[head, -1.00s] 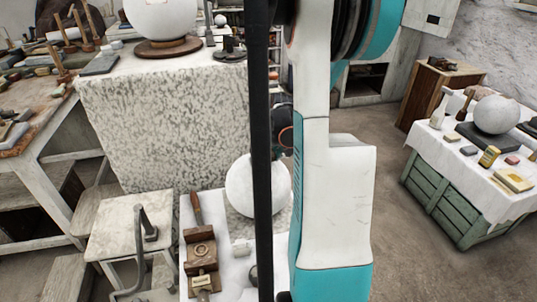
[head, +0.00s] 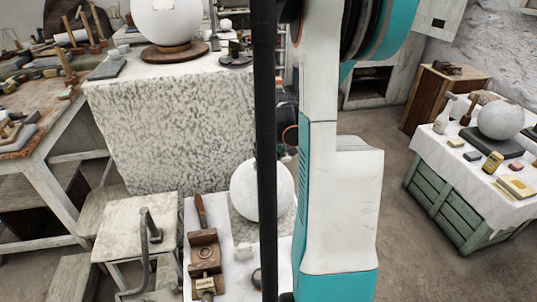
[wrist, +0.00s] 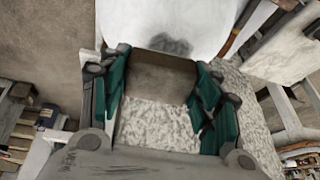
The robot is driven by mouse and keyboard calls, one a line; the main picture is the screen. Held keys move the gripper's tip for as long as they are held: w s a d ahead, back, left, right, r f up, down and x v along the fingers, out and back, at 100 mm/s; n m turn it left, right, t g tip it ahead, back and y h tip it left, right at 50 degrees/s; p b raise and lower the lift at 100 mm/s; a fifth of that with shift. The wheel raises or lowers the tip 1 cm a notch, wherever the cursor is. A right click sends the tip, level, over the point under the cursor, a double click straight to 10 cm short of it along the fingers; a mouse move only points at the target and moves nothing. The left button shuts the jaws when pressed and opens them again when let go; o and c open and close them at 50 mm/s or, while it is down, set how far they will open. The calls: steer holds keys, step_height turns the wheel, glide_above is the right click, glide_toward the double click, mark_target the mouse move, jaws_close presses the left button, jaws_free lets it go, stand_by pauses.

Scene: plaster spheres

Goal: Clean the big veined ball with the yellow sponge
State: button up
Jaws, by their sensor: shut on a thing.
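My gripper (wrist: 163,78) shows in the wrist view with green-padded fingers, shut on a drab brown-grey block (wrist: 160,76). The block is in shade, so I cannot tell whether it is the yellow sponge. Just beyond the fingertips is a large white rounded surface (wrist: 175,18) with a dark smudge (wrist: 172,45); I cannot tell whether the block touches it. In the head view a white ball (head: 250,188) sits on the low table, partly behind a black pole. Another big pale ball (head: 165,18) stands higher up. Veins cannot be made out. My gripper is hidden there.
The big pale ball rests on a wooden disc on a speckled stone block (head: 160,120).

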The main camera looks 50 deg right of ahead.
steer(key=shift+s+r+p, duration=0.15)
steer(key=shift+r+p, duration=0.6)
steer(key=shift+r, duration=0.25)
steer(key=shift+s+r+p, duration=0.1)
steer(key=shift+r+p, duration=0.65)
steer(key=shift+r, duration=0.25)
